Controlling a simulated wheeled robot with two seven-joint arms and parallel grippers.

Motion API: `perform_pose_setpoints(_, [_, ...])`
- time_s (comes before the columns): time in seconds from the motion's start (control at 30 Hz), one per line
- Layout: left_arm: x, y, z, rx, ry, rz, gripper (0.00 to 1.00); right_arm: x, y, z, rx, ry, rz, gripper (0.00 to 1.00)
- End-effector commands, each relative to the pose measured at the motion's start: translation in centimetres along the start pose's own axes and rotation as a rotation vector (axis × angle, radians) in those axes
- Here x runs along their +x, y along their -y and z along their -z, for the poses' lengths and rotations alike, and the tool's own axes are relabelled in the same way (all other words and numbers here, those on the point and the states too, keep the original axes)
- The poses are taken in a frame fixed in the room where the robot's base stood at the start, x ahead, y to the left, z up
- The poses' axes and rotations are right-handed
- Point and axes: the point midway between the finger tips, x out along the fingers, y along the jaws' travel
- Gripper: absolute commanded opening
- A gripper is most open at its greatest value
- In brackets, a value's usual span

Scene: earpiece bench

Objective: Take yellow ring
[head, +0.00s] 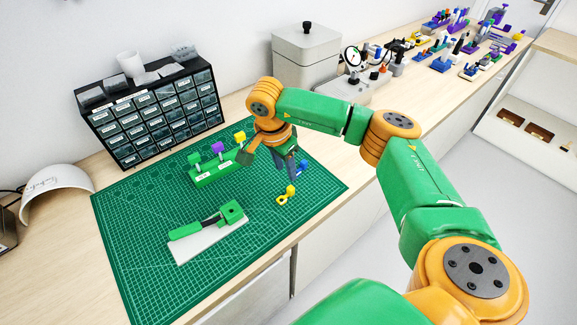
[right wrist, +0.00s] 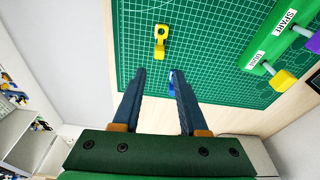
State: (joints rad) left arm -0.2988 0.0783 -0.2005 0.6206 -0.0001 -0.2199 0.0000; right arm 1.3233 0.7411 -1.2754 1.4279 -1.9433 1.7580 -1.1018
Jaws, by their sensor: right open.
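The yellow ring (head: 282,200), a small piece with a round eye and a block-like end, lies on the green cutting mat (head: 142,228) near its right edge. It also shows in the right wrist view (right wrist: 160,42), ahead of the fingertips. My right gripper (head: 291,174) is above the mat, just behind the yellow ring, and points down. In the right wrist view its two dark fingers (right wrist: 160,74) are apart, with nothing held. A blue piece (head: 303,167) lies on the mat close by, and shows partly behind the right-hand finger (right wrist: 172,80). My left gripper is out of view.
A green labelled rack (head: 215,173) with green, purple and yellow pieces stands left of my gripper. A green tool (head: 190,229) lies on a white pad at the front. A drawer cabinet (head: 150,118) and grey bin (head: 306,60) stand behind.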

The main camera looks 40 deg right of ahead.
Motion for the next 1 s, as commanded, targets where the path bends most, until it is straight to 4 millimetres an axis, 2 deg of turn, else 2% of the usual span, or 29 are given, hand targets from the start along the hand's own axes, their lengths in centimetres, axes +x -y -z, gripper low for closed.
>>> perform_pose_setpoints(0.03, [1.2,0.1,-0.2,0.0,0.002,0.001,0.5,1.3,0.0,-0.1,0.001,0.001,-0.001,0.42])
perform_pose_setpoints(0.4, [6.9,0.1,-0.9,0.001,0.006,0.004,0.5,8.5,0.0,-0.2,0.003,0.003,-0.002,0.42])
perform_pose_setpoints(0.5, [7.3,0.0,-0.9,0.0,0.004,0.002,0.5,9.1,0.0,-0.2,0.002,0.004,-0.001,0.42])
perform_pose_setpoints(0.73, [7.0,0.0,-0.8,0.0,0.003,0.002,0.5,8.8,0.0,-0.1,0.002,0.004,0.0,0.42])
perform_pose_setpoints(1.0, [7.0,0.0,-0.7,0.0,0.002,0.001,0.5,8.8,0.0,-0.1,0.002,0.004,-0.001,0.07])
